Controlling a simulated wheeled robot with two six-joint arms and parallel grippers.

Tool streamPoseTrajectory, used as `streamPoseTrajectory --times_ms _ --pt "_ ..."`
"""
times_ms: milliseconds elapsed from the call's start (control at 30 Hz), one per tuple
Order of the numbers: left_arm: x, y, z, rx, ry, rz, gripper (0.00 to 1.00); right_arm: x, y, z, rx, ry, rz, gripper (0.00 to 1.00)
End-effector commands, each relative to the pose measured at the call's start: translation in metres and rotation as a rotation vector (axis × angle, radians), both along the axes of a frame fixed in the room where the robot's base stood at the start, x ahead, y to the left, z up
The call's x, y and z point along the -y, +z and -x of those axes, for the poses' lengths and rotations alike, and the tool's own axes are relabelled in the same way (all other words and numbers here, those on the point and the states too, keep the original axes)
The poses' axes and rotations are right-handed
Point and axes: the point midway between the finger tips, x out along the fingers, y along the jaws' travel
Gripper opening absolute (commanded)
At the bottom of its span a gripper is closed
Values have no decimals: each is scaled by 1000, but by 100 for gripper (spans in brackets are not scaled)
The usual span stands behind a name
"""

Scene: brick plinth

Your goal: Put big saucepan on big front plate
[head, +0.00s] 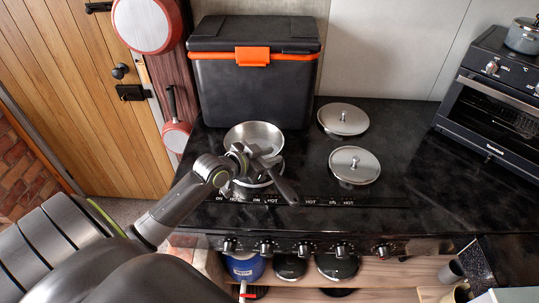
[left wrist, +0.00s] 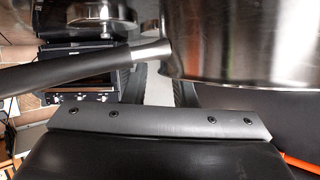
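An open silver saucepan (head: 254,132) stands at the left of the black stovetop (head: 420,180) in the head view. A second silver round rim (head: 240,184) shows just in front of it, mostly hidden by my left gripper (head: 268,165). In the left wrist view, a large shiny pan wall (left wrist: 240,45) fills the upper right, and its dark handle with a silver end (left wrist: 90,72) runs left. The two dark fingers of my left gripper (left wrist: 162,88) show apart, near the handle. I cannot tell whether they touch it. The front plate is not clearly visible. My right gripper is out of view.
Two round metal lids, one behind (head: 343,118) and one in front (head: 355,163), lie right of the pans. A black cool box with an orange latch (head: 252,85) stands behind. A small oven (head: 490,95) is at the right. Stovetop between lids and oven is clear.

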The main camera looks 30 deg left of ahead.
Motion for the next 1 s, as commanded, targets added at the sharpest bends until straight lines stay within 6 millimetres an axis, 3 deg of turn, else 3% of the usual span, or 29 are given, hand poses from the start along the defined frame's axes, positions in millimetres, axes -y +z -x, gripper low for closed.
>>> streamPoseTrajectory --times_ms 267,700,1000 --pt "-3 3 8 0 1 -4 25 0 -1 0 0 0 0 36" --pt "-20 32 77 -2 -2 -7 25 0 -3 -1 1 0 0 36" --pt "-26 45 104 -2 0 -1 25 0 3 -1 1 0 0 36"
